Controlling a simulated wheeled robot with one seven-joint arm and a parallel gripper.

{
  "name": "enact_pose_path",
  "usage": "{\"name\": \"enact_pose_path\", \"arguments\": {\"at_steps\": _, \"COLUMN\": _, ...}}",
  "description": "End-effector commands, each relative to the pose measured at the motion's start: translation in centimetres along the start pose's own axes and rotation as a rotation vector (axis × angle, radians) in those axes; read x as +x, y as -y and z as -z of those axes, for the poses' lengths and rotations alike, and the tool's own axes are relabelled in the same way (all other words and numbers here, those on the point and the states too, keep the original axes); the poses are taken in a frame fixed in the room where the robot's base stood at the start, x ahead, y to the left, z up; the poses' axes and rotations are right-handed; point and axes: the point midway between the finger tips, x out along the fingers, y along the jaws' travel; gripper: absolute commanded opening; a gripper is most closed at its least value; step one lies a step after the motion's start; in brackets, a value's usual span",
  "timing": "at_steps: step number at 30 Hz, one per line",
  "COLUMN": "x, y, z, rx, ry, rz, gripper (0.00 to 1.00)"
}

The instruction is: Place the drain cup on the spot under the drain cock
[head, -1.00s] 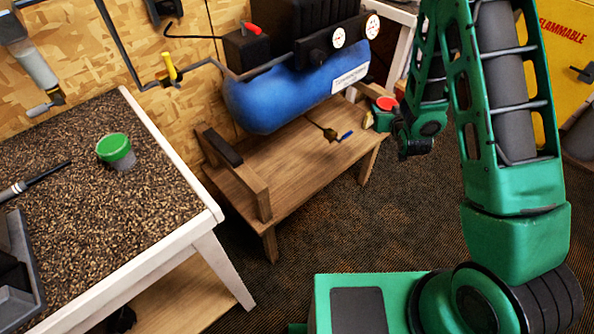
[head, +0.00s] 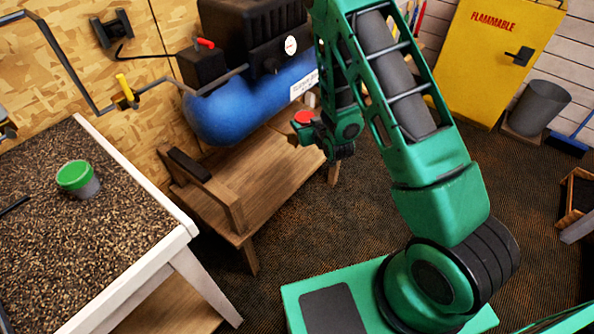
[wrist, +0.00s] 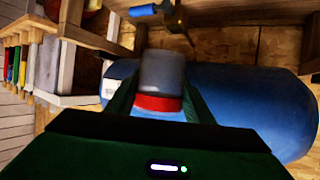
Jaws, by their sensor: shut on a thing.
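My gripper (head: 318,133) is shut on a grey cup with a red rim (head: 304,118), taken as the drain cup. In the wrist view the cup (wrist: 160,85) sits between both fingers, grey body outward and red band near the palm. My gripper is at the right end of the wooden bench, beside the blue tank (head: 217,118). The brass drain cock with a blue handle (wrist: 147,10) shows at the top of the wrist view, apart from the cup. I cannot make out the cock in the head view, nor any marked spot in either view.
A wooden bench (head: 250,185) stands under the tank. A green-topped cup (head: 75,176) stands on the gravel-patterned worktop (head: 60,250) at left. A yellow flammables cabinet (head: 492,60) and a grey bin (head: 538,108) stand at the back right. Carpet right of the bench is clear.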

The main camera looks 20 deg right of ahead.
Motion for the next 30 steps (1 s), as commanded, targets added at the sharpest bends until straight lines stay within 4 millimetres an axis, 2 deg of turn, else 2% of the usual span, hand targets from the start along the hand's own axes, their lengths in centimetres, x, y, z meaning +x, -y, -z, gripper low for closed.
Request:
{"name": "enact_pose_path", "arguments": {"at_steps": 1, "x": 0.8, "y": 1.3, "z": -1.7, "rx": -0.009, "ry": 0.008, "rz": 0.025, "gripper": 0.26}}
{"name": "enact_pose_path", "arguments": {"at_steps": 6, "x": 2.7, "y": 5.8, "z": -5.9, "rx": -0.037, "ry": 0.002, "rz": 0.100, "gripper": 0.26}}
{"name": "enact_pose_path", "arguments": {"at_steps": 12, "x": 4.1, "y": 9.3, "z": -9.9, "rx": -0.040, "ry": -0.011, "rz": 0.134, "gripper": 0.26}}
{"name": "enact_pose_path", "arguments": {"at_steps": 15, "x": 4.5, "y": 10.2, "z": -11.4, "rx": -0.040, "ry": -0.013, "rz": 0.134, "gripper": 0.26}}
{"name": "enact_pose_path", "arguments": {"at_steps": 23, "x": 5.1, "y": 10.8, "z": -13.3, "rx": -0.042, "ry": -0.014, "rz": 0.127, "gripper": 0.26}}
{"name": "enact_pose_path", "arguments": {"at_steps": 30, "x": 7.6, "y": 8.0, "z": -14.4, "rx": -0.043, "ry": -0.016, "rz": 0.124, "gripper": 0.26}}
